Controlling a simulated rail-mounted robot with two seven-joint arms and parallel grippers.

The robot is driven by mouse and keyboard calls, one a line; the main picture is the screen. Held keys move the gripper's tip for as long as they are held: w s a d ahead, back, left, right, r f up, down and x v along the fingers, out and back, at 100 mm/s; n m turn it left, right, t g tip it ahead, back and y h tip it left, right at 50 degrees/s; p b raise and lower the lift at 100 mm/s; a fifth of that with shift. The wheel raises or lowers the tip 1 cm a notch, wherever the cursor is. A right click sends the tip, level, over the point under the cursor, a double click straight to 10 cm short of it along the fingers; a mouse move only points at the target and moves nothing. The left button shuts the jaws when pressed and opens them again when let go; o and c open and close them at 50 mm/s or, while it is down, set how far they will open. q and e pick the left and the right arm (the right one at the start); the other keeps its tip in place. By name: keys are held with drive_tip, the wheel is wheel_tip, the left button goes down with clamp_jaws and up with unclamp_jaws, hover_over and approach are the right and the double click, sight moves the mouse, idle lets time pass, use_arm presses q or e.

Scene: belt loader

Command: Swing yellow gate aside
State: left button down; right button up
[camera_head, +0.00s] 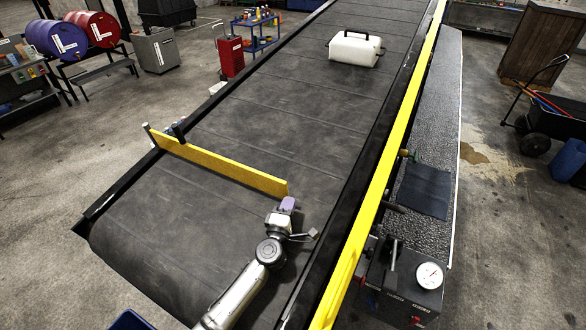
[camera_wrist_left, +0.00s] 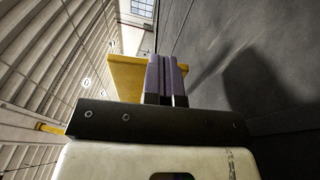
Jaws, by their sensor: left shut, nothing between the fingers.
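The yellow gate (camera_head: 220,168) is a long flat bar. It runs from a post at the belt's left edge across the belt, and its free end lies past the middle of the belt. My left gripper (camera_head: 288,203) is at this free end, on the near side of it. Its purple fingers are shut with nothing between them. In the left wrist view the shut fingers (camera_wrist_left: 166,76) stand in front of the gate (camera_wrist_left: 125,76); whether they touch it I cannot tell. My right gripper is not in view.
A white case with a black handle (camera_head: 354,48) sits on the dark belt (camera_head: 290,105), beyond the gate. A yellow rail (camera_head: 396,135) runs along the belt's right side, with a gauge box (camera_head: 405,285) beside it. The belt between gate and case is clear.

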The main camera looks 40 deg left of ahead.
use_arm(q)
drive_tip(key=shift+w+a+r, duration=0.1)
drive_tip(key=shift+w+a, duration=0.05)
drive_tip(key=shift+w, duration=0.35)
drive_tip(key=b+x, duration=0.1)
drive_tip(key=x, duration=0.3)
drive_tip(key=shift+w+a, duration=0.1)
drive_tip(key=shift+w, duration=0.05)
drive_tip(key=b+x, duration=0.4)
drive_tip(key=x, duration=0.2)
drive_tip(key=shift+w+a, duration=0.2)
drive_tip(key=shift+w, duration=0.15)
drive_tip(key=shift+b+x, duration=0.55)
drive_tip(key=shift+x, duration=0.3)
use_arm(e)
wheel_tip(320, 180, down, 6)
use_arm(q)
drive_tip(key=shift+r, duration=0.1)
